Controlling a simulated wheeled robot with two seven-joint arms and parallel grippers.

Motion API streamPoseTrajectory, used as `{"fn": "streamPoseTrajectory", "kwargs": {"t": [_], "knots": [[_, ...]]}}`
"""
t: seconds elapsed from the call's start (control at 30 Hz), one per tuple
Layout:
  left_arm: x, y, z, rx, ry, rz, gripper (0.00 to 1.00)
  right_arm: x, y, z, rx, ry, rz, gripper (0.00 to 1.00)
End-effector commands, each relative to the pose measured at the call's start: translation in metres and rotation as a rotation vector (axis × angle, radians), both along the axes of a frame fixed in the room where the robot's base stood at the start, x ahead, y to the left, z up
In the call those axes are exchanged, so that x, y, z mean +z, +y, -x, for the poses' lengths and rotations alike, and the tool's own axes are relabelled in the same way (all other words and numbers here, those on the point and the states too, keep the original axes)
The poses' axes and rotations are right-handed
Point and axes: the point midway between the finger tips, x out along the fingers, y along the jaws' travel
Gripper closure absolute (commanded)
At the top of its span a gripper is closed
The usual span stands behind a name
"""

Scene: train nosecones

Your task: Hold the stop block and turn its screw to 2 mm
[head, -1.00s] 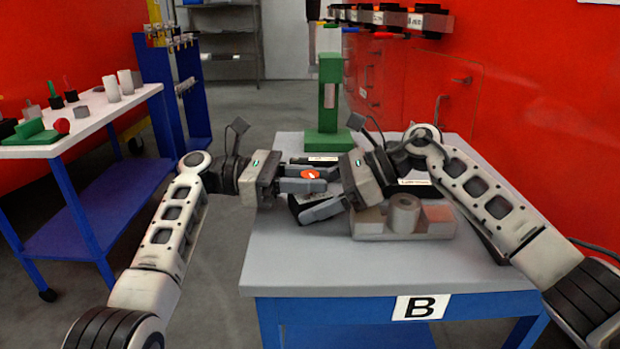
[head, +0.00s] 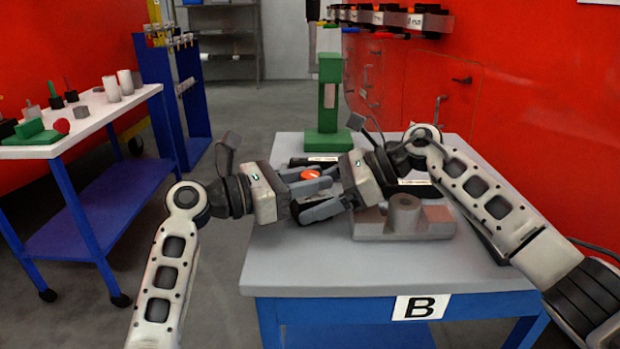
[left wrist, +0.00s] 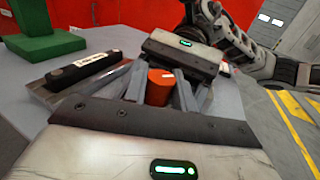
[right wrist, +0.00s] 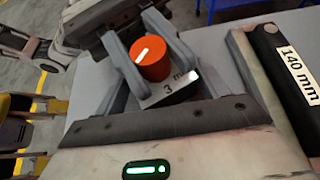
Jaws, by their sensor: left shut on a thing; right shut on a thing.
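The stop block (right wrist: 168,92) is a small grey piece with a printed "3 m…" label, partly covered, in the right wrist view. Its screw has an orange round head (right wrist: 150,66) with a white pointer line. The orange head also shows in the head view (head: 311,174) and the left wrist view (left wrist: 158,86). My right gripper (head: 312,210) is shut on the block above the table. My left gripper (head: 322,178), facing it from the left, is shut on the orange screw head. The fingers hide much of the block.
A grey fixture with a round boss (head: 404,218) stands on the table (head: 350,275) just right of the grippers. A green stand (head: 328,110) is behind. A dark bar labelled 140 mm (right wrist: 285,75) lies close by. The table's front left is clear.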

Motion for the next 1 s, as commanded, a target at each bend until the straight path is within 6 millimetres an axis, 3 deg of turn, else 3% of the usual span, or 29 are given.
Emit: {"fn": "streamPoseTrajectory", "kwargs": {"t": [0.47, 0.5, 0.57, 0.87, 1.0], "knots": [[-0.002, 0.001, 0.0, 0.018, 0.003, -0.001, 0.96, 0.001, 0.001, 0.001, 0.002, 0.0, -0.002, 0.4], [-0.002, 0.0, 0.0, 0.018, 0.003, -0.001, 0.65, 0.001, 0.001, 0.001, 0.002, 0.0, -0.002, 0.4], [-0.002, 0.0, 0.0, 0.018, 0.003, -0.001, 0.53, 0.001, 0.001, 0.0, 0.002, 0.0, -0.002, 0.4], [-0.001, 0.002, 0.001, 0.018, 0.001, 0.0, 0.53, 0.0, 0.001, 0.0, 0.001, 0.0, -0.002, 0.4], [-0.001, 0.015, 0.005, 0.022, 0.0, -0.001, 0.53, 0.0, 0.001, 0.0, 0.001, 0.0, -0.002, 0.4]]}}
